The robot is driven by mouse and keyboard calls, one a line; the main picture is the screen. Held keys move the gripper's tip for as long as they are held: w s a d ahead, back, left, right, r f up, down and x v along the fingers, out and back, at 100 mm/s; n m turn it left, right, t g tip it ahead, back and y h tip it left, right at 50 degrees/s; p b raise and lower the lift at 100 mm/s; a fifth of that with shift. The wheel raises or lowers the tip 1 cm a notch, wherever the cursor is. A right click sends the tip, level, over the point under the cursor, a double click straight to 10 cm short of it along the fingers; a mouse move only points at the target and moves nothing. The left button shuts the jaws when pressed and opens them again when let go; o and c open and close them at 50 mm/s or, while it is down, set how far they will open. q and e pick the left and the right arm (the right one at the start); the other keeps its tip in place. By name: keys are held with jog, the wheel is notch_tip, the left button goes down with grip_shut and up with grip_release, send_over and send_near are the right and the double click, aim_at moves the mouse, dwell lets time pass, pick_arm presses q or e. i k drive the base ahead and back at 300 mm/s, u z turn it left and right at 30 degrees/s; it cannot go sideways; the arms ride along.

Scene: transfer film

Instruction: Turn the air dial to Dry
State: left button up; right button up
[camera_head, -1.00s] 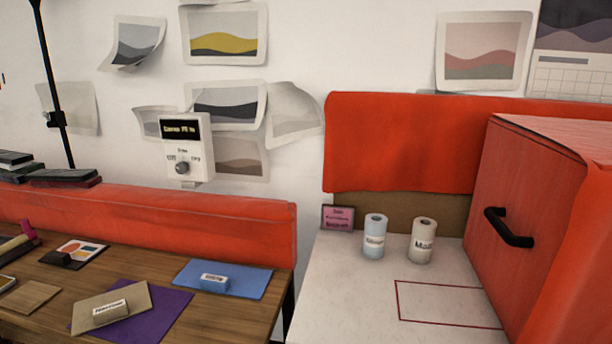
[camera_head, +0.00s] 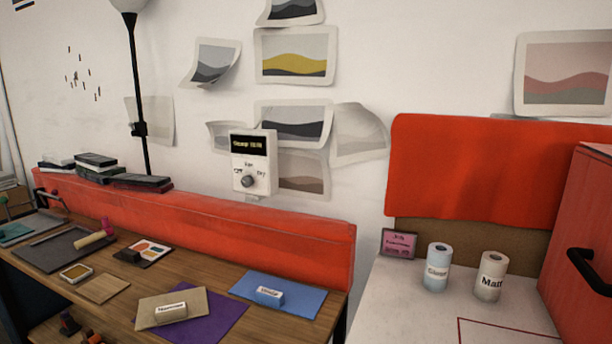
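The air dial (camera_head: 248,181) is a dark round knob on a white wall-mounted control box (camera_head: 253,151). The box has a small dark screen with yellow text, too blurred to read surely. Small labels sit left of, above and right of the knob; the right one seems to read Dry. I cannot tell surely which label the knob points to. Neither of my grippers is in view.
A red padded ledge (camera_head: 200,226) runs below the box, behind a wooden workbench (camera_head: 115,318) with cards and blocks. Two labelled rolls, one pale blue (camera_head: 437,268) and one cream (camera_head: 490,277), stand on a white counter (camera_head: 405,322). A red cabinet (camera_head: 588,215) with a black handle stands right.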

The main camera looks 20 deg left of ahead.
aim_at(247, 181)
jog(key=k, duration=0.5)
jog(key=u, duration=1.9)
jog(key=i, duration=1.3)
jog(key=z, duration=1.95)
